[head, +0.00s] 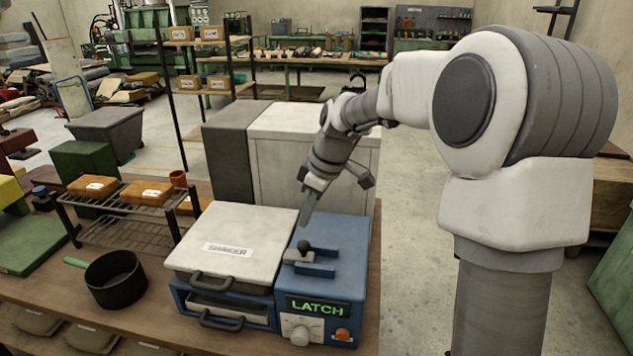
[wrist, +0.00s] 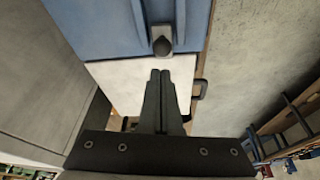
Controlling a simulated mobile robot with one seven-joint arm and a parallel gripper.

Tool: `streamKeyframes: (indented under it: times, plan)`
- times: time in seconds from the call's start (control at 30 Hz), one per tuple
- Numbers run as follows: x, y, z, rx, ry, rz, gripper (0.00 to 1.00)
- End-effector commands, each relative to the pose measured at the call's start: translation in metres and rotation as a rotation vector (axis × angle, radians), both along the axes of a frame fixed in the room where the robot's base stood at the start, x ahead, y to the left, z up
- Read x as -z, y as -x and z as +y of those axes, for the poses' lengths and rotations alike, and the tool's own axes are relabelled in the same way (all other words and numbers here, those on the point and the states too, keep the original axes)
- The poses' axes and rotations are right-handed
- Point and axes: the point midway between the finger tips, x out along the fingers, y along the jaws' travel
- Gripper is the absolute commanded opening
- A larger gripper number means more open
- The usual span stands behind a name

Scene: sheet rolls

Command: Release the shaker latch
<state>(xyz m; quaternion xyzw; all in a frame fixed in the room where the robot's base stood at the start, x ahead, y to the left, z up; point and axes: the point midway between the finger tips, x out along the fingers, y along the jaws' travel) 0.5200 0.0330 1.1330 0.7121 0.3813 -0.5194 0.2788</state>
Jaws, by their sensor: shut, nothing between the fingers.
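The shaker (head: 235,240) has a pale lid with a label and two dark handles at its front. Its blue housing (head: 345,245) carries a latch lever with a dark knob (head: 303,246) on a pale base, beside a raised blue slot piece. A green display on the housing front reads LATCH (head: 318,307). My gripper (head: 303,222) points down just above and behind the knob. In the wrist view my gripper (wrist: 161,76) is shut and empty, its tips close to the knob (wrist: 162,46).
A dark pot (head: 115,281) with a green handle stands left of the shaker on the bench. A wire rack (head: 120,220) with orange-brown blocks stands behind the pot. A tall grey and white cabinet (head: 290,150) stands behind the shaker. Open floor lies to the right.

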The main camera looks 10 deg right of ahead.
Motion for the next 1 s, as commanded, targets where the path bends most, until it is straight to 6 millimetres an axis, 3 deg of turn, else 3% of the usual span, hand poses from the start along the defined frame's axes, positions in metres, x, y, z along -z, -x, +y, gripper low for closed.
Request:
streamKeyframes:
  times: [0.2, 0.4, 0.6, 1.0]
  plan:
    - [-0.053, 0.008, -0.012, 0.001, -0.001, -0.006, 0.00]
    - [-0.083, 0.014, -0.019, -0.003, -0.003, -0.004, 0.00]
    - [-0.094, 0.016, -0.022, -0.003, -0.003, -0.003, 0.00]
    - [-0.096, 0.020, -0.021, 0.011, 0.003, -0.003, 0.00]
